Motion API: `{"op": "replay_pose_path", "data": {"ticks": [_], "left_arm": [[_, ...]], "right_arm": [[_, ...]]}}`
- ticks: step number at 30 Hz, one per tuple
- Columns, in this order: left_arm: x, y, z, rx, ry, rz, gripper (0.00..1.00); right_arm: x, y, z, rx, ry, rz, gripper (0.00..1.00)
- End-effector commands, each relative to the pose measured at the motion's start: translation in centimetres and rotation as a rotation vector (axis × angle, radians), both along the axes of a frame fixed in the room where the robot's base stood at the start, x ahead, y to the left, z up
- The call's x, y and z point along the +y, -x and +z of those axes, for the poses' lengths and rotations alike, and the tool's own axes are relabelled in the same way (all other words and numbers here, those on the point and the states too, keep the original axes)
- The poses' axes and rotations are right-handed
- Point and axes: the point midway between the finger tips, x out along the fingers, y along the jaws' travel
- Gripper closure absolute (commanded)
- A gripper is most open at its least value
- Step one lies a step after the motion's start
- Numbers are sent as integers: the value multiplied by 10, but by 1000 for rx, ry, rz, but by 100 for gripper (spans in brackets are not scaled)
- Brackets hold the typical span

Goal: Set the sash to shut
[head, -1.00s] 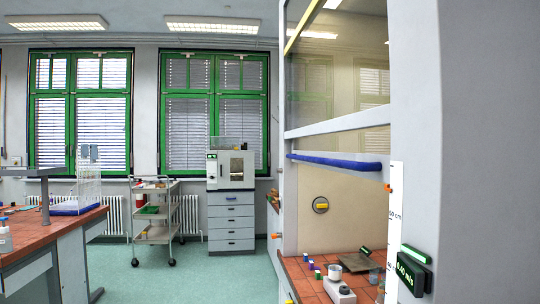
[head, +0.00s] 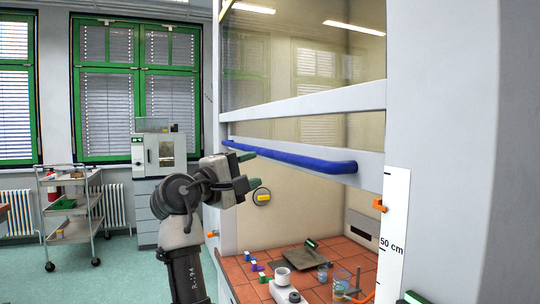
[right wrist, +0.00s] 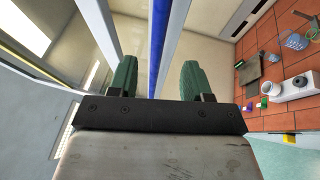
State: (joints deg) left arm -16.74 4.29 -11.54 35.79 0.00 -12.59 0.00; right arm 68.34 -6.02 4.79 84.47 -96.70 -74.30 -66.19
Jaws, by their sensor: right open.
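The sash (head: 300,104) is a glass pane in a pale frame, raised, with the hood opening clear below it. A blue handle bar (head: 300,159) runs along its lower edge. My right gripper (head: 250,170) has green fingers and is open and empty, close to the left part of the bar and slightly below it in the head view. In the right wrist view the blue bar (right wrist: 164,45) runs between the two open fingers (right wrist: 157,80); I cannot tell how far beyond the fingertips it lies. My left gripper is not in view.
A white scale (head: 397,235) marked 50 cm stands at the opening's right, with an orange clip (head: 379,205). On the tiled hood floor are a grey plate (head: 297,258), a white device (head: 285,290), beakers (head: 341,278) and small coloured blocks. A trolley (head: 75,205) stands at left.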

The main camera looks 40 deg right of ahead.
Motion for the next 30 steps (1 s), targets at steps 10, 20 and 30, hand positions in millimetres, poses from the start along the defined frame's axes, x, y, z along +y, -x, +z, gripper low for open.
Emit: {"op": "replay_pose_path", "data": {"ticks": [10, 20, 30], "left_arm": [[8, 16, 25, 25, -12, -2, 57], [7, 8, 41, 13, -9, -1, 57], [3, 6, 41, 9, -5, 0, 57]], "right_arm": [[-57, -5, 14, 2, 1, -3, 51], [-99, -10, 19, 2, 1, 1, 51], [-103, -10, 18, 1, 1, 2, 51]]}}
